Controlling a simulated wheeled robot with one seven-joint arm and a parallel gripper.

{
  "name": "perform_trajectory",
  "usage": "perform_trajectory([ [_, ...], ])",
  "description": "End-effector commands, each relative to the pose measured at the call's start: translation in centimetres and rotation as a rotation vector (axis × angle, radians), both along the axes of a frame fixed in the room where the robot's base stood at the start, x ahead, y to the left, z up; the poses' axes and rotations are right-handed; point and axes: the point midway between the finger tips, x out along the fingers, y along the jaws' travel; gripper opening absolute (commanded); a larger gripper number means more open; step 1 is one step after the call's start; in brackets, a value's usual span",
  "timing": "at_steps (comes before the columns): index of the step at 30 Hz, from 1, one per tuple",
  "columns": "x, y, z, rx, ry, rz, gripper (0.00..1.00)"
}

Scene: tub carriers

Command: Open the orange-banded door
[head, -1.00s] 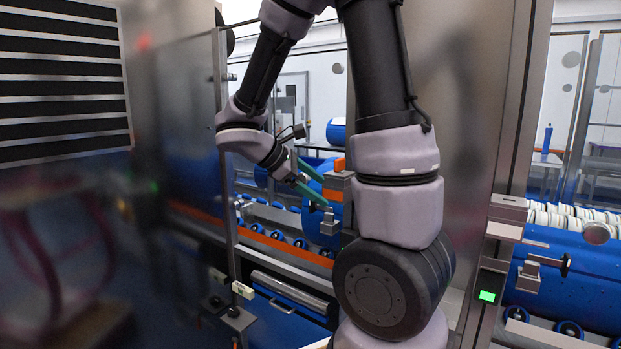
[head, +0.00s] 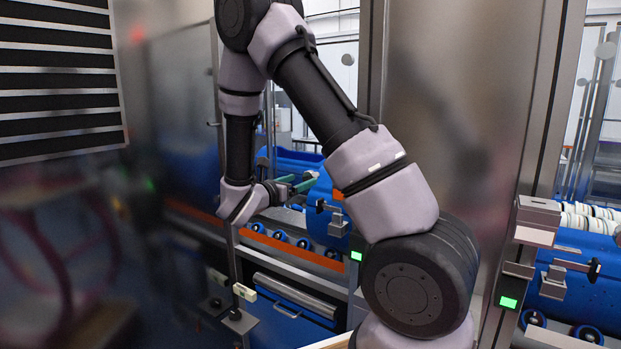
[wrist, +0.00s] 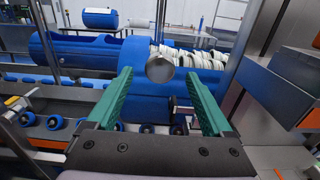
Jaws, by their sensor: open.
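An orange band (head: 290,246) runs low across the opening left of my arm, in front of the blue tub carriers. I cannot tell from the head view whether the door there stands shut or ajar. A box with an orange face (wrist: 270,90) is close on the right in the wrist view, on the metal frame. A round metal knob (wrist: 160,68) shows between and beyond my fingertips. My gripper (head: 308,181), with green fingers, is open and empty. In the wrist view its fingers (wrist: 157,78) point at a blue tub (wrist: 140,88); no contact with the knob is visible.
Grey metal door posts and a steel panel (head: 435,110) stand close right of my arm. Green-lit boxes (head: 509,302) sit on the frame. A blue tub with white rolls (wrist: 205,72) lies beyond. A vent panel (head: 60,80) is at upper left.

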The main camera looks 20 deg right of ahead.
Motion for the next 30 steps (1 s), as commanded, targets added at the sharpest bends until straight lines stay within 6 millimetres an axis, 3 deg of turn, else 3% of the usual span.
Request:
perform_trajectory([
  [3,1.3,-2.1,0.0,0.001,-0.002,-0.005,0.85],
  [9,2.7,-4.2,0.0,0.002,-0.001,-0.003,0.85],
  [21,3.2,-4.8,0.0,0.002,-0.001,-0.001,0.85],
  [23,3.2,-4.8,0.0,0.002,-0.001,-0.001,0.66],
  [28,3.2,-4.8,0.0,0.002,-0.001,-0.001,0.01],
  [30,3.2,-4.8,0.0,0.002,-0.001,-0.001,0.00],
])
